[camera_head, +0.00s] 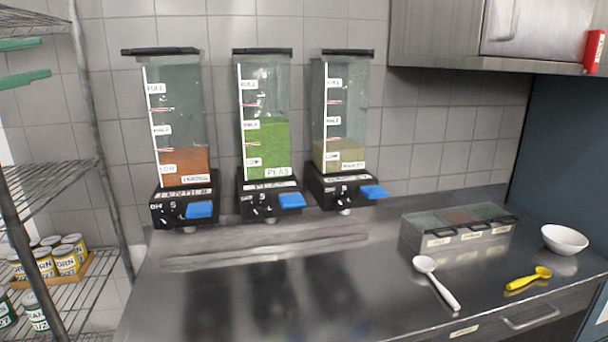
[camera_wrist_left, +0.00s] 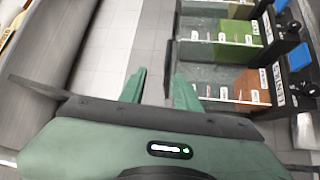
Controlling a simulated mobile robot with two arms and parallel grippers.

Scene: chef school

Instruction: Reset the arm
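My left gripper (camera_head: 22,60) comes in at the far left edge of the head view, in front of the wire shelving. Its two green fingers are apart, one above the other, with nothing between them. In the left wrist view the left gripper (camera_wrist_left: 160,88) also shows open and empty, with the tiled wall beyond the gap. The dispensers appear sideways there, to the right of the fingers. My right gripper is in neither view.
Lentil (camera_head: 181,130), pea (camera_head: 266,135) and barley (camera_head: 340,125) dispensers hang above the steel counter (camera_head: 250,310). Wire shelves (camera_head: 50,188) with cans (camera_head: 66,259) stand left.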

